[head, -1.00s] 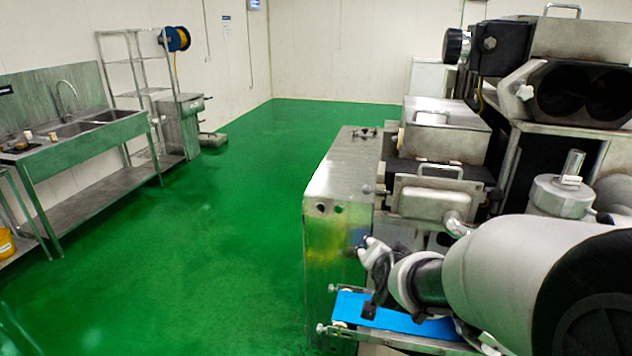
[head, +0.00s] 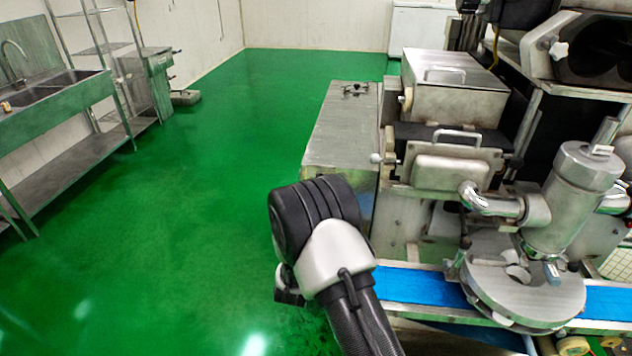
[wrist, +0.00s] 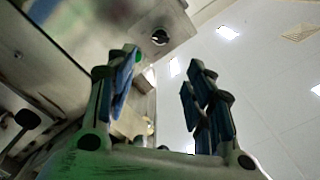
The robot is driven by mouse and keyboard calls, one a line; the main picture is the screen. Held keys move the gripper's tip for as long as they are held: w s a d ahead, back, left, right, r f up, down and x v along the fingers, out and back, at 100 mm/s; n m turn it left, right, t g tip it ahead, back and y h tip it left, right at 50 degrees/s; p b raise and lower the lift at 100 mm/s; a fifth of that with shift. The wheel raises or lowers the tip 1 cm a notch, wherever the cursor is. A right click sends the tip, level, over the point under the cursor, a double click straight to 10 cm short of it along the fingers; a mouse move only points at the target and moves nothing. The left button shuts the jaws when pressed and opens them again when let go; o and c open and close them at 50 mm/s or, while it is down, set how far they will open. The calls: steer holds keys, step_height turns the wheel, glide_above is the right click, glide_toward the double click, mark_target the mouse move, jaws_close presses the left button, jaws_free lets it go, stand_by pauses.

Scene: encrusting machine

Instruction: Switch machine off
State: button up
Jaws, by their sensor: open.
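The encrusting machine (head: 342,130) stands at the right in the head view, a steel body with a blue conveyor belt (head: 412,286). In the wrist view, a small round dark knob or button (wrist: 160,37) sits on a metal plate above and between my fingertips. Whether it is the power switch, and its setting, I cannot tell. My gripper (wrist: 160,85) is open and empty, its two blue-padded fingers apart and not visibly touching the knob. In the head view my arm hides the gripper and part of the machine's near end panel.
A steel sink bench (head: 62,115) stands along the left wall. The green floor (head: 190,230) between it and the machine is clear. A round steel forming unit (head: 525,290) sits over the belt at the right. A white cabinet (head: 418,27) stands at the back.

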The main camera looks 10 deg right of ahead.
steer(key=b+x, duration=0.1)
steer(key=x, duration=1.3)
steer(key=shift+w+b, duration=0.25)
steer(key=shift+b, duration=0.15)
steer(key=shift+f, duration=0.1)
steer(key=shift+c, duration=0.4)
steer(key=c, duration=1)
